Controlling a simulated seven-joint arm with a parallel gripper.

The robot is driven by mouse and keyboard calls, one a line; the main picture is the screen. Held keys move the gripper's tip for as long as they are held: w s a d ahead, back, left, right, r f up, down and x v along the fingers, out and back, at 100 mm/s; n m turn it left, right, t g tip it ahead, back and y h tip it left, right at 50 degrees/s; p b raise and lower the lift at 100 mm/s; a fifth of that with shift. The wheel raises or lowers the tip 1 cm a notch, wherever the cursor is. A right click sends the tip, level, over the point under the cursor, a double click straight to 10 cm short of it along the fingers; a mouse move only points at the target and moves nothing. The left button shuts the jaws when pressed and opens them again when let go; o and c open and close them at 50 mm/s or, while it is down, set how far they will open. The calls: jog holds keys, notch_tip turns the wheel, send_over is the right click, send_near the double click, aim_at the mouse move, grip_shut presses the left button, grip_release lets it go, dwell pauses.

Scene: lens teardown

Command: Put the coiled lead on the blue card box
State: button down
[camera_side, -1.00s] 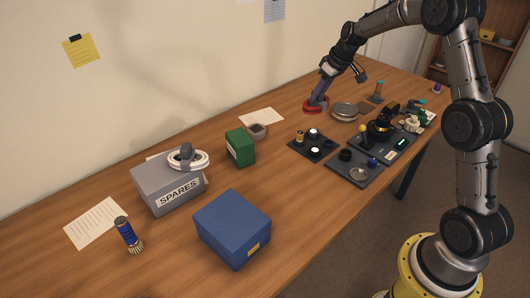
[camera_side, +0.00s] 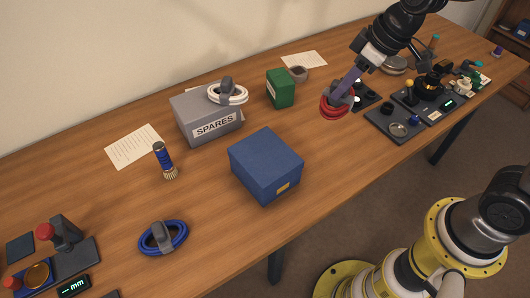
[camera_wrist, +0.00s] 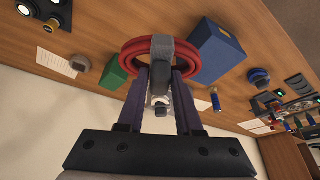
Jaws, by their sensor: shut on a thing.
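A red coiled lead (camera_side: 327,112) with a grey tie hangs in my gripper (camera_side: 341,92), raised above the table. In the wrist view the fingers (camera_wrist: 160,68) are shut on the grey tie, with the red coil (camera_wrist: 131,52) spread around it. The blue card box (camera_side: 265,165) stands on the table, below and left of the gripper in the side view; its top is bare. It also shows in the wrist view (camera_wrist: 217,53), right of the coil. A white coiled lead (camera_side: 238,97) lies on the grey SPARES box (camera_side: 205,125). A blue coiled lead (camera_side: 177,239) lies on the table.
A green box (camera_side: 280,88) and a small round grey-brown item (camera_side: 299,74) stand behind the blue box. Dark trays with lens parts (camera_side: 390,128) lie at right.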

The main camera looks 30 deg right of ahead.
jog(key=s+a+r+n+y, duration=0.1)
jog(key=s+a+r+n, duration=0.3)
jog(key=s+a, duration=0.45)
jog(key=g, duration=0.1)
send_over(267, 155)
jog(key=f, duration=0.9)
jog(key=shift+s+d+f, duration=0.15)
jog(key=shift+s+f, duration=0.1)
jog(key=shift+f, duration=0.05)
jog(key=shift+w+f, duration=0.15)
jog(key=shift+f, duration=0.75)
jog(key=shift+w+f, duration=0.1)
jog(key=shift+f, duration=0.8)
jog(key=shift+f, duration=0.2)
jog(key=c, duration=0.6)
grip_release()
jog(key=shift+r, duration=0.1)
